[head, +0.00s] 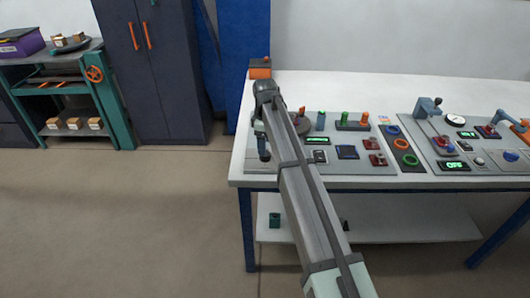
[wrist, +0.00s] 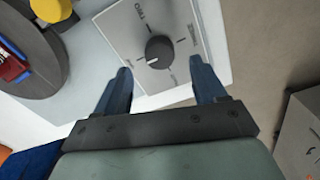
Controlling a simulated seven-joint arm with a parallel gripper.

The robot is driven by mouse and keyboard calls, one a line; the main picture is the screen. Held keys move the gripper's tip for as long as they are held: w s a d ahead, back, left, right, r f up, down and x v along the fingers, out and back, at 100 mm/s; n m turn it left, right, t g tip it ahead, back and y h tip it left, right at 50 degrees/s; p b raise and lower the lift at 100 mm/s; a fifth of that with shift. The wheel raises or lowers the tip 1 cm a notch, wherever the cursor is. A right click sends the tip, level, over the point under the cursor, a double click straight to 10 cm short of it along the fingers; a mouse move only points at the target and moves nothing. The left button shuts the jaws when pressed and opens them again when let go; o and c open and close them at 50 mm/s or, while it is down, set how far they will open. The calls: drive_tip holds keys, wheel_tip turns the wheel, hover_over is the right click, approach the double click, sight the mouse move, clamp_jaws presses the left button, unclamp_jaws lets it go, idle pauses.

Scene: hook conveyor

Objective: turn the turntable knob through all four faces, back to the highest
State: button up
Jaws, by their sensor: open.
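The black round knob (wrist: 159,52) sits on a grey plate (wrist: 182,19) with markings around it, at the top middle of the wrist view. A pale line shows on the knob; the small labels are mostly too blurred to read. My gripper (wrist: 160,66) is open, its two blue fingers apart on either side of the knob's near side, with nothing between them at the tips. The dark round turntable (wrist: 64,76) shows at the left, carrying a yellow piece (wrist: 50,8) and a red and blue piece (wrist: 12,68). In the head view my gripper (head: 264,156) points down at the table's left edge; my arm hides the knob.
An orange box (head: 260,70) stands at the back left corner. Open floor (head: 130,220) lies left of the table.

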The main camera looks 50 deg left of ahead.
drive_tip(key=shift+f, duration=2.45)
drive_tip(key=c, duration=1.1)
drive_tip(key=shift+o, duration=0.2)
